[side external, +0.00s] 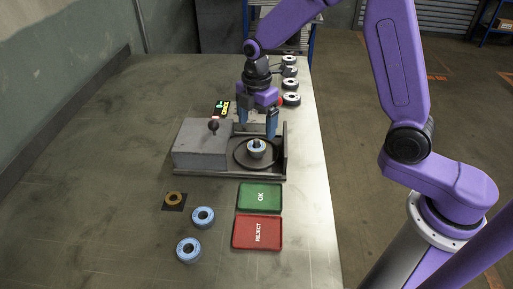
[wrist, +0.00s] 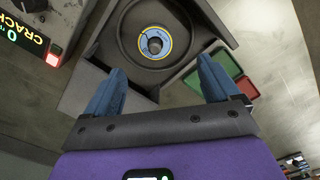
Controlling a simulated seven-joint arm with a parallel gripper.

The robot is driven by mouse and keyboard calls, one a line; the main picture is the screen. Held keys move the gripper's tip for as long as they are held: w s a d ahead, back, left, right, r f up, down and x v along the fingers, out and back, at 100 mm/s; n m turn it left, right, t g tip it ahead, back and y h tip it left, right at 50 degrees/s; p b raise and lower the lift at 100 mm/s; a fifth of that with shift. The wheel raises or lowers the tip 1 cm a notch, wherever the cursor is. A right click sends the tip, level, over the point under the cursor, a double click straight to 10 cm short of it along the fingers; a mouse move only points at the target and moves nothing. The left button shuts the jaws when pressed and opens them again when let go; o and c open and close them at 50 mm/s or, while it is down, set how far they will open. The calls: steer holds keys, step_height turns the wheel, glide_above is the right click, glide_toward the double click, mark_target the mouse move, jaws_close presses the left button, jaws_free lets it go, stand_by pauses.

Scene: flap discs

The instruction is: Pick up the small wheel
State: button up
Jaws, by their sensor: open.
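In the wrist view the wheel (wrist: 142,42) shows as a blue and yellow ring around the spindle. My gripper (side external: 257,127) is open and empty, above the machine, with its blue fingers pointing down. In the wrist view my gripper (wrist: 160,72) has its fingers spread wide, and the wheel lies ahead of the gap between them. Two similar blue wheels (side external: 203,209) (side external: 187,243) lie flat on the table in front of the machine.
A green OK tray (side external: 249,197) and a red REJECT tray (side external: 247,232) lie in front. A brown ring (side external: 168,199) lies on a dark square. Several dark-and-white discs (side external: 291,99) line the back right.

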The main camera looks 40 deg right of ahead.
mark_target(256, 140)
steer(key=shift+w+d+f, duration=0.1)
steer(key=shift+w+f, duration=0.1)
steer(key=shift+f, duration=1.85)
steer(key=shift+w+d+f, duration=0.1)
steer(key=shift+w+f, duration=0.05)
steer(key=shift+f, duration=1.85)
steer(key=c, duration=1.2)
